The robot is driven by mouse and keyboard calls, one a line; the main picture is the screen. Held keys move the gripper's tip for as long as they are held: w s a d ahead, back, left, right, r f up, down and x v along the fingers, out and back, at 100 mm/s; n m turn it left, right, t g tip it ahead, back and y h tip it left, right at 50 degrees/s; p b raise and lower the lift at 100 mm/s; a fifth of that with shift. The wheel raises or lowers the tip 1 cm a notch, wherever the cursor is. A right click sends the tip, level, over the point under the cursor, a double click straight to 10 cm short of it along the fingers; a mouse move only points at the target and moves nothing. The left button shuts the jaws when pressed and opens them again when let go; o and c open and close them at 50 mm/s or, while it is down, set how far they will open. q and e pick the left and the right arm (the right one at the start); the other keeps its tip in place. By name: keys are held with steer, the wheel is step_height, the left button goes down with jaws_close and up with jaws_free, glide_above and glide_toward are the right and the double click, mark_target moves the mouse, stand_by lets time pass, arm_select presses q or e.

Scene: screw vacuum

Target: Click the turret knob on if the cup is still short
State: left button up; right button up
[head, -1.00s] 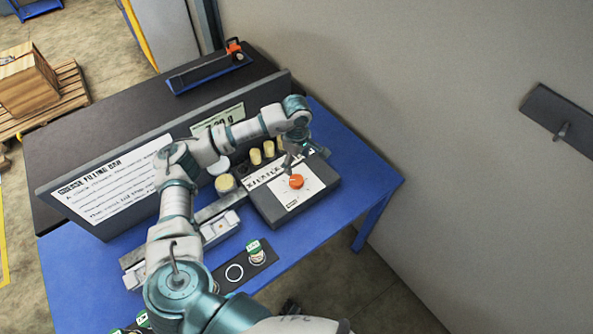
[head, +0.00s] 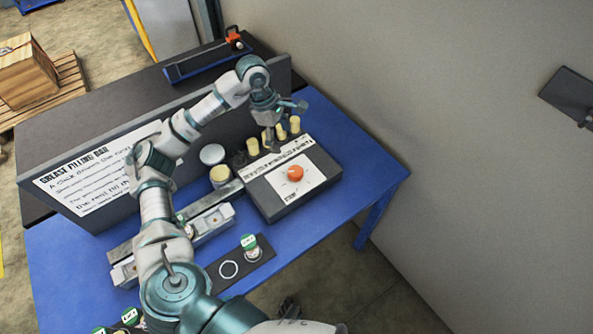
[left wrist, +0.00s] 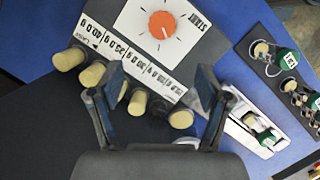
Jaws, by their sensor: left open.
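The orange turret knob (head: 295,173) sits on a white dial on a dark box (head: 262,197) at the table's right side. In the left wrist view the knob (left wrist: 162,25) shows at top centre, its white mark pointing to the lower right. My left gripper (head: 271,143) hangs above the rear of the box, behind the knob and apart from it. In the left wrist view its fingers (left wrist: 160,88) are spread and empty. A cream-topped cup (head: 220,176) stands left of the box; its fill level cannot be told. The display panel is hidden behind my arm.
Several cream cylinders (head: 281,132) stand in a row behind the box, close to my gripper. A green-topped jar (head: 250,243) stands on a dark mat (head: 225,282) beside a white ring. An instruction board (head: 95,180) rises behind. The blue table's right end is clear.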

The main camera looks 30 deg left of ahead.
arm_select(q)
steer(key=s+a+r+n+h+b, duration=0.1)
steer(key=s+a+r+n+b, duration=0.1)
steer(key=a, duration=0.1)
steer(key=b, duration=0.2)
glide_toward(295, 170)
steer(key=shift+t, duration=0.4)
steer(key=x, duration=0.9)
steer(key=shift+s+f, duration=0.1)
steer(key=shift+s, duration=0.3)
arm_select(e)
step_height(295, 170, up, 14)
steer(key=w, duration=0.3)
steer(key=shift+a+r+t, duration=0.15)
steer(key=shift+t, duration=0.15)
arm_select(q)
steer(key=shift+c, duration=0.2)
steer(key=c, duration=1.1)
